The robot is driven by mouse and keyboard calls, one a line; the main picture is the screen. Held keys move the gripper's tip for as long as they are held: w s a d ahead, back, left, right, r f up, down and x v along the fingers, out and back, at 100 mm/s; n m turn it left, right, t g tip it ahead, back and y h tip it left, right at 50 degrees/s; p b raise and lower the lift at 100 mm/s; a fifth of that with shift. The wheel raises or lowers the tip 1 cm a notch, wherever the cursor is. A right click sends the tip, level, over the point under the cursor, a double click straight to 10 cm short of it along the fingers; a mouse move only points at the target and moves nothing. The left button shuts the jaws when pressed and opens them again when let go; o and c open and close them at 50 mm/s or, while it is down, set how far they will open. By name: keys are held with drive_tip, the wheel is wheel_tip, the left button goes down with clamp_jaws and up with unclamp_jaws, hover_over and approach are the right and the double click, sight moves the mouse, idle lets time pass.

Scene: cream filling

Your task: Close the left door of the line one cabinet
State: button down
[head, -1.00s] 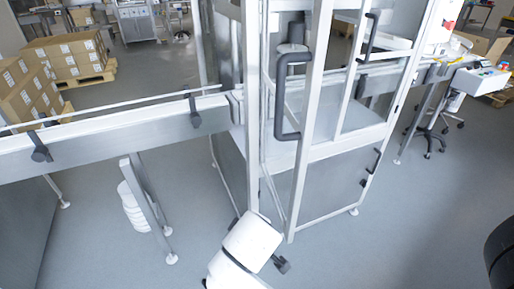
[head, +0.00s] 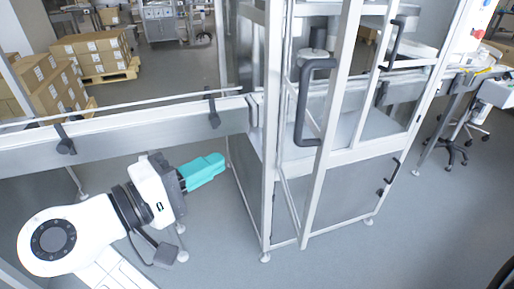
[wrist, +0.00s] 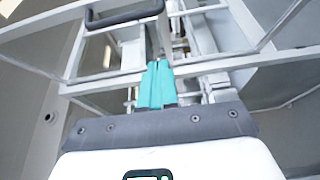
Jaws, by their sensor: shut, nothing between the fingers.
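The line one cabinet (head: 345,180) is a metal-framed, clear-panelled enclosure at the middle right of the head view. Its left door (head: 335,110) has a pale frame and a dark bar handle (head: 302,105). The door stands ajar, swung out toward me from the cabinet front. A dark handle (wrist: 124,16) also shows at the top of the wrist view. My gripper (head: 222,163) has teal fingers, shut and empty. It is left of the cabinet, in front of the conveyor and apart from the door. The fingers show shut together in the wrist view (wrist: 157,66).
A conveyor (head: 110,145) runs into the cabinet's left side, just behind my gripper. Another handle (head: 393,45) is on the right door. Stacked cartons (head: 95,45) stand on pallets at the back left. The floor in front of the cabinet is clear.

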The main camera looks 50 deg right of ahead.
drive_tip(key=s+d+p, duration=0.2)
drive_tip(key=s+d, duration=0.3)
drive_tip(key=d, duration=0.7)
drive_tip(key=shift+p, duration=0.3)
drive_tip(key=shift+s+f, duration=0.1)
drive_tip(key=shift+s, duration=0.05)
